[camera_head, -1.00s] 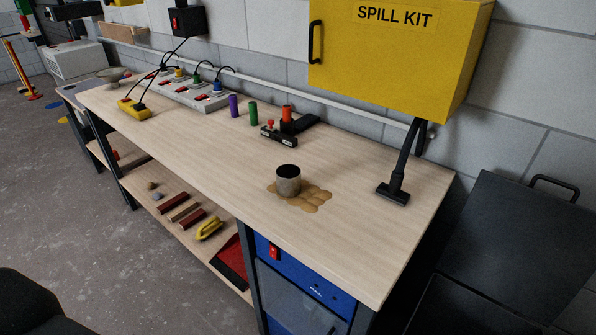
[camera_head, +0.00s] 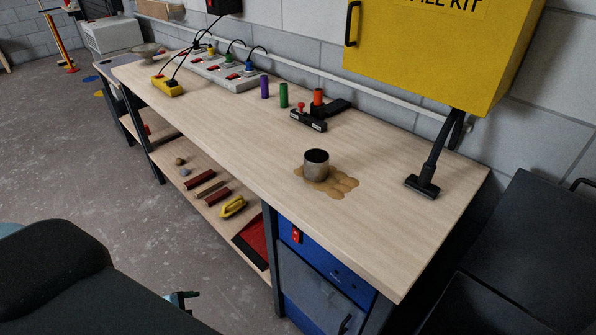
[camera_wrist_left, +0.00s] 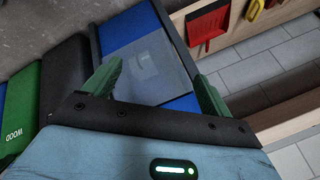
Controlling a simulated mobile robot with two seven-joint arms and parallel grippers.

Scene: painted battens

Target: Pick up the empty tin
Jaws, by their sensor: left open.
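The empty tin (camera_head: 316,166) is a small grey metal cylinder with a dark open top. It stands upright on the wooden workbench (camera_head: 230,140), on or at the edge of a brown spill (camera_head: 338,187). In the left wrist view my left gripper (camera_wrist_left: 158,72) is open with green fingers apart and nothing between them. It faces the blue cabinet (camera_wrist_left: 145,60) under the bench; the tin is not in that view. In the head view my left arm fills the lower left, well away from the tin, and its fingers are not clear.
Behind the tin are a black clamp-like tool (camera_head: 310,118) and purple, green and orange cylinders. A black nozzle (camera_head: 424,186) stands right of it, below the yellow spill kit box (camera_head: 425,45). A power strip (camera_head: 222,72) lies further left. The bench front is clear.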

